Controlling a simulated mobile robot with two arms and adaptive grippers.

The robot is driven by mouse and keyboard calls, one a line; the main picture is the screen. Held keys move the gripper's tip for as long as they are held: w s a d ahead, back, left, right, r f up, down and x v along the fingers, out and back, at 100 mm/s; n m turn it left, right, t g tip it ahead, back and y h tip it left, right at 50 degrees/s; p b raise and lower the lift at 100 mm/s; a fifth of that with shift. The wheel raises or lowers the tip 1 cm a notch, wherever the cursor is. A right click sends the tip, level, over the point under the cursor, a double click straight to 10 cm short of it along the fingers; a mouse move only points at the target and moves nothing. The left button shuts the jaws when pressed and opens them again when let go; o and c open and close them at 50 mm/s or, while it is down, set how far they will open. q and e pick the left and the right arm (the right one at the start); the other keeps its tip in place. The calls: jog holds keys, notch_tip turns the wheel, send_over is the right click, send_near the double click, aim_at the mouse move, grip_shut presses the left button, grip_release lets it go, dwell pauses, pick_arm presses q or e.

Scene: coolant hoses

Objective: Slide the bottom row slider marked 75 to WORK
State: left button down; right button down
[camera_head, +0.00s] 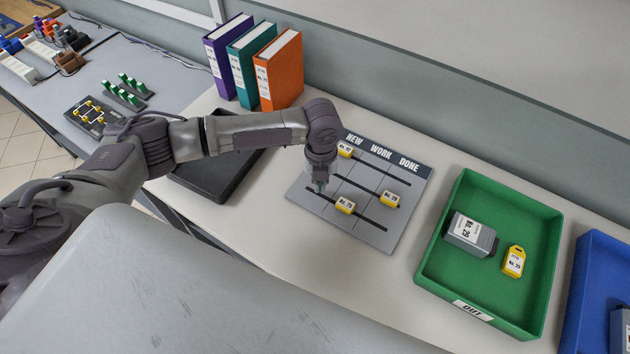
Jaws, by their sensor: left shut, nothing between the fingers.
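The grey status board (368,228) lies on the bench, with columns headed NEW, WORK and DONE. Its bottom row slider (345,206) is yellow with a white label and sits near the middle of its dark slot, in the WORK column. The label is too small to read surely. The middle row slider (390,199) is toward the DONE end, and the top row slider (345,150) is at the NEW end. My left gripper (319,188) points down, shut and empty, over the left end of the bottom slot, left of the bottom slider and apparently apart from it. My right gripper is out of view.
A green tray (455,205) marked OUT stands right of the board, holding a grey box (470,235) and a yellow tag (514,262). A blue tray (585,290) is further right. Binders (278,70) stand behind, and a black tray (225,190) lies left, under my left arm.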

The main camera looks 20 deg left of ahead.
pick_arm(q)
notch_tip(320, 180, up, 3)
jog(key=p, duration=0.2)
jog(key=shift+r+p, duration=0.15)
jog(key=shift+p, duration=0.15)
jog(key=shift+r, duration=0.1)
notch_tip(320, 180, up, 2)
jog(key=shift+s, duration=0.1)
dwell(0.3)
